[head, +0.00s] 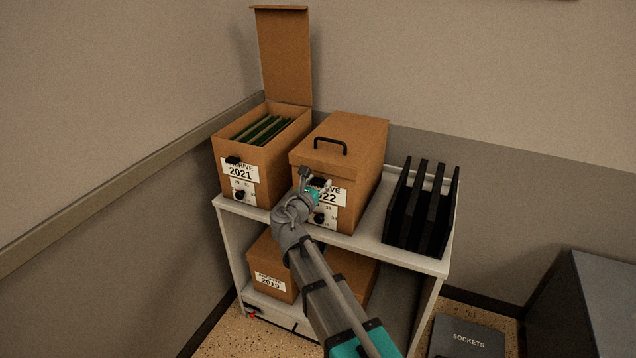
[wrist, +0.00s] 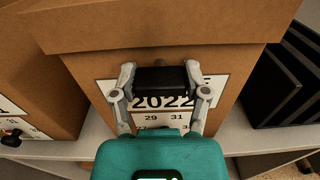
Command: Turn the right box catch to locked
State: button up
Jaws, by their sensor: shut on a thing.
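The right box (head: 370,150) is brown cardboard with a 2022 label, and its lid with a black handle (head: 330,146) is down. Its catch (wrist: 162,80) is a black block on the box front, lying level across the top of the label in the wrist view. My gripper (head: 312,183) is at the box front, its two fingers shut on the catch from either side. A dark knob (head: 319,218) is lower on the front; the wrist view mostly hides it behind my gripper. I cannot read any lock marking by the catch.
The left box (head: 222,178), labelled 2021, stands close by with its lid raised (head: 284,55) and green files inside. A black file rack (head: 430,225) stands to the right on the white shelf (head: 375,240). More boxes (head: 270,265) sit below.

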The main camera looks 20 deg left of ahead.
jog(key=shift+m, duration=1.5)
jog(key=o, duration=1.2)
jog(key=shift+c, duration=0.2)
jog(key=s+a, duration=0.1)
jog(key=s, duration=1.1)
